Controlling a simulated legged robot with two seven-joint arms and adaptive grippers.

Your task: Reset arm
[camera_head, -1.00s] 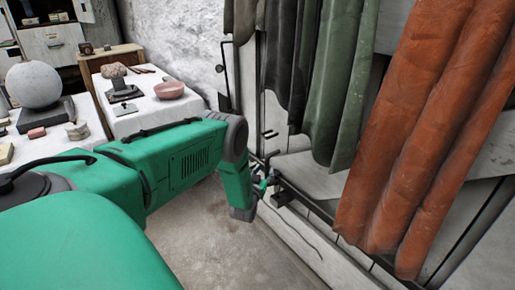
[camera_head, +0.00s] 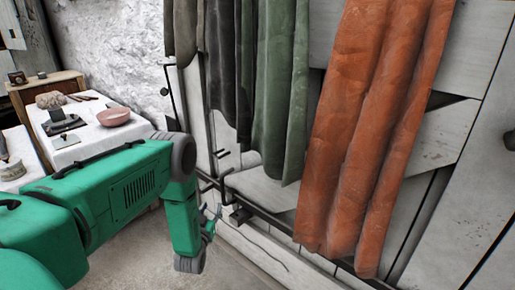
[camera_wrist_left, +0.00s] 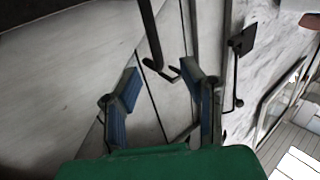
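My left arm, green with grey joints, reaches in from the left in the head view and bends down in front of a wooden wall. My left gripper (camera_head: 211,220) is small and partly hidden behind the forearm there. In the left wrist view its two blue-padded fingers (camera_wrist_left: 160,78) stand apart with nothing between them, facing pale boards and a dark hook-like metal piece (camera_wrist_left: 160,70). I cannot tell how far that piece is from the fingertips. My right gripper is in neither view.
Green (camera_head: 280,100) and orange (camera_head: 370,130) cloths hang on the wall beside the arm. A dark rail (camera_head: 270,218) runs low along it. A white-covered table (camera_head: 85,145) with a pink bowl (camera_head: 113,117) stands left. A strip of bare floor (camera_head: 235,270) shows below.

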